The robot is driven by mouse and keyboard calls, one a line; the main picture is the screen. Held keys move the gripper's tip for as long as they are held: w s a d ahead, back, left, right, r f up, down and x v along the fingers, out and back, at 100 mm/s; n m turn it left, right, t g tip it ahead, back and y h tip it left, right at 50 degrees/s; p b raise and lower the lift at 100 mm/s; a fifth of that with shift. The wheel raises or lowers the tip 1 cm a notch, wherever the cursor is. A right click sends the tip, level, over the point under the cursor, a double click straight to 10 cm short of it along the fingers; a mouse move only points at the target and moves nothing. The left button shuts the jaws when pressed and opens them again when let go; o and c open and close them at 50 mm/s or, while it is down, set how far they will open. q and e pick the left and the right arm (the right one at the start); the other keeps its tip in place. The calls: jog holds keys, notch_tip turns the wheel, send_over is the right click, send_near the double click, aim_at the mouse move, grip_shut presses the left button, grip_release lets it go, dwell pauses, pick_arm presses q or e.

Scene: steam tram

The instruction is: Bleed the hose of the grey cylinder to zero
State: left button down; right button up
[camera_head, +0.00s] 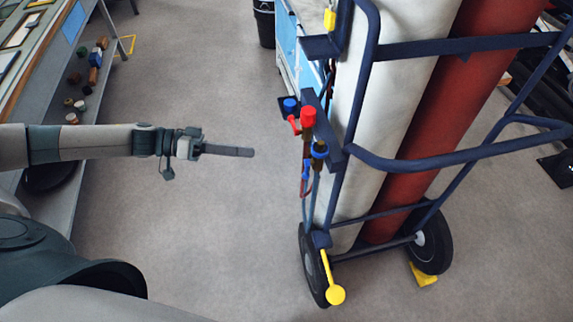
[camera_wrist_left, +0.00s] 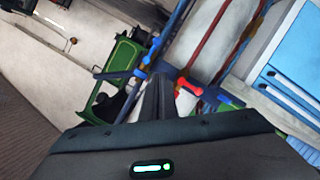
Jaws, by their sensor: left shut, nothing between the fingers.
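The grey cylinder (camera_head: 385,110) is pale, nearly white, and stands in a dark blue trolley next to a red cylinder (camera_head: 450,100). A valve block on the trolley's left side carries a red knob (camera_head: 308,116), a red lever (camera_head: 293,124), blue knobs (camera_head: 290,104) and a blue lever (camera_head: 306,170). Hoses (camera_head: 313,195) hang below it. My left gripper (camera_head: 250,152) is shut and empty, left of the valves with a gap between. In the left wrist view, its fingers (camera_wrist_left: 157,85) point toward a blue lever and the red lever (camera_wrist_left: 187,84). No gauge is readable. My right gripper is not in view.
A shelf bench (camera_head: 45,60) with small parts stands at the left. A blue cabinet (camera_head: 290,45) and a black bin (camera_head: 264,22) are behind. Floor left of the trolley is clear.

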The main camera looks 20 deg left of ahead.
pick_arm(q)
jog(key=shift+d, duration=0.1)
jog(key=p, duration=0.5)
send_near(306, 170)
jog(key=w+d+f, duration=0.2)
jog(key=w+d, duration=0.1)
jog(key=w, duration=0.1)
jog(key=shift+s+d+f, duration=0.15)
jog(key=shift+d+f, duration=0.5)
jog(key=shift+d, duration=0.15)
